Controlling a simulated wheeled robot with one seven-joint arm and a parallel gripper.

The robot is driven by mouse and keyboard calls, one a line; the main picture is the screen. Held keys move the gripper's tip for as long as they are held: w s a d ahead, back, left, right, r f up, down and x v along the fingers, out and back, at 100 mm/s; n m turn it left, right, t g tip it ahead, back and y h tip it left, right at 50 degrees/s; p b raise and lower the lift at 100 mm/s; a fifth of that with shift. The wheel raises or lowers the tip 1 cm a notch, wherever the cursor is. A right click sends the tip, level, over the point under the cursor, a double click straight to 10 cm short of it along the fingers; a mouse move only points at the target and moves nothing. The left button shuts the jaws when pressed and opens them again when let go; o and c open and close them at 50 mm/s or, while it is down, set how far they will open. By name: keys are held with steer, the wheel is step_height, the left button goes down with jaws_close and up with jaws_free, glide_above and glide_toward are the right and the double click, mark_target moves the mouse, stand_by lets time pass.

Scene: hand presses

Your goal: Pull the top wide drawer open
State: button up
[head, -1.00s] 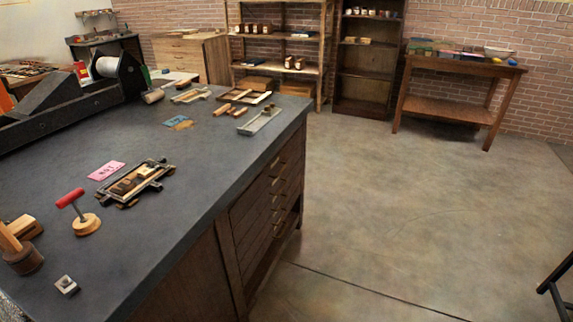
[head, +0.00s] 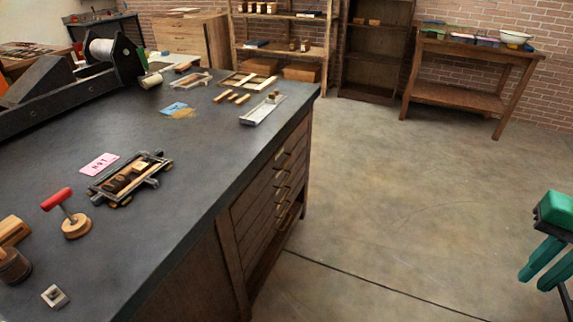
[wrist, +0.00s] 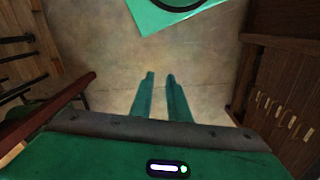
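The top wide drawer (head: 272,165) is the uppermost of a stack of wooden fronts in the side of the dark-topped cabinet. It looks shut, and a small pale handle (head: 285,158) shows on it. Several more drawers with similar handles lie below. In the wrist view, a wooden drawer front with several pale handles (wrist: 283,113) shows at the right edge. My gripper (head: 534,275) is at the right edge of the head view, well apart from the drawers. Its two green fingers (wrist: 160,76) point away with an empty gap between them, over bare floor.
The cabinet's dark worktop (head: 190,215) carries a printing frame, a red-handled tool (head: 68,212) and trays. The concrete floor (head: 400,210) between my gripper and the drawers is clear. A wooden side table (head: 465,90) and shelves stand at the back wall.

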steer(key=w+d+f+h, duration=0.2)
steer(key=w+d+h, duration=0.1)
steer(key=w, duration=1)
steer(key=w+d+f+h, duration=0.3)
steer(key=w, duration=1)
steer(key=w+a+f+n+t+h, duration=0.1)
steer(key=w+a+f+t+h, duration=0.2)
steer(key=w, duration=0.6)
steer(key=w+a+f+n+t+h, duration=0.1)
steer(key=w+a+t+h, duration=0.1)
steer(key=w+a, duration=0.45)
steer(key=w+a+f+n+t, duration=0.3)
steer(key=w+a+t, duration=0.1)
steer(key=w+a, duration=0.45)
steer(key=n+t+y, duration=1.1)
steer(key=n, duration=0.2)
glide_toward(287, 162)
steer(key=w, duration=0.6)
steer(key=w+r, duration=0.1)
steer(key=w, duration=0.3)
